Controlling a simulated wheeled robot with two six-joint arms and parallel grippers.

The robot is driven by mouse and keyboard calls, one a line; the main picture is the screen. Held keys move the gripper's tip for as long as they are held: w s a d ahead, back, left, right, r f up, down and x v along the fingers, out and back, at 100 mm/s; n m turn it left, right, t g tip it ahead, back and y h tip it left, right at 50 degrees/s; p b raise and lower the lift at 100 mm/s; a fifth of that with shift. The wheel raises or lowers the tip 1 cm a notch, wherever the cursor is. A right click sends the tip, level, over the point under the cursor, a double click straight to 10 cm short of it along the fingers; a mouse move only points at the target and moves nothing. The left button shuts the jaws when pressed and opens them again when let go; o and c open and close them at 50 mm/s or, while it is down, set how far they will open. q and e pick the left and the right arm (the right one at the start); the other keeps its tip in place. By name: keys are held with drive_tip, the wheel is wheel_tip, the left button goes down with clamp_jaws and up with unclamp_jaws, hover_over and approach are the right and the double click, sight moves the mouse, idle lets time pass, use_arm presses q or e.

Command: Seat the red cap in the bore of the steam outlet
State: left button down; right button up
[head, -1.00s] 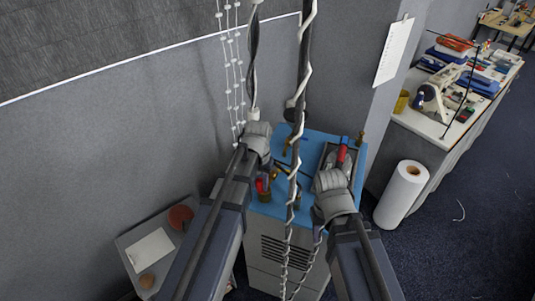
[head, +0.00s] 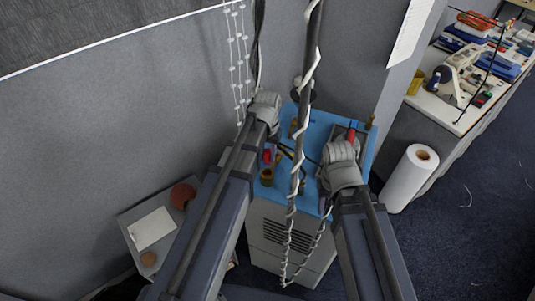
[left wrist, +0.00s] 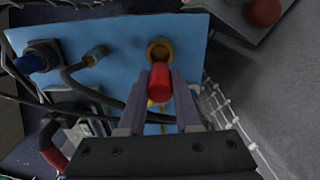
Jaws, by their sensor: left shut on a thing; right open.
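The red cap (left wrist: 160,82) is gripped between the two fingers of my left gripper (left wrist: 158,88). In the left wrist view, the brass steam outlet (left wrist: 158,46) stands on the blue panel (left wrist: 118,32), just beyond the cap. Its round opening shows dark, and the cap covers its near edge; I cannot tell whether they touch. In the head view, the red cap (head: 267,156) appears just above the outlet (head: 267,177), below my left wrist. My right gripper (head: 325,197) is over the right side of the blue top; its fingertips are hard to make out.
A blue knob (left wrist: 38,57) and a black hose (left wrist: 85,88) sit on the panel beside the outlet. A striped hanging cable (head: 299,150) crosses between my arms. A red-handled item (head: 351,134) lies at the back right. A grey stand (head: 130,218) is at left.

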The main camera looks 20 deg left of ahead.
use_arm(q)
drive_tip(key=shift+s+f+b, duration=0.1)
drive_tip(key=shift+f+b, duration=0.5)
drive_tip(key=shift+f, duration=0.15)
wheel_tip(320, 180, down, 4)
drive_tip(key=b, duration=0.3)
drive_tip(key=shift+r+b, duration=0.15)
drive_tip(key=shift+b, duration=0.2)
drive_tip(key=shift+f+b, duration=1.2)
idle(0.4)
drive_tip(key=c, duration=0.5)
unclamp_jaws()
drive_tip(key=shift+r, duration=0.15)
wheel_tip(320, 180, up, 8)
drive_tip(key=p, duration=0.8)
drive_tip(key=shift+f, duration=0.25)
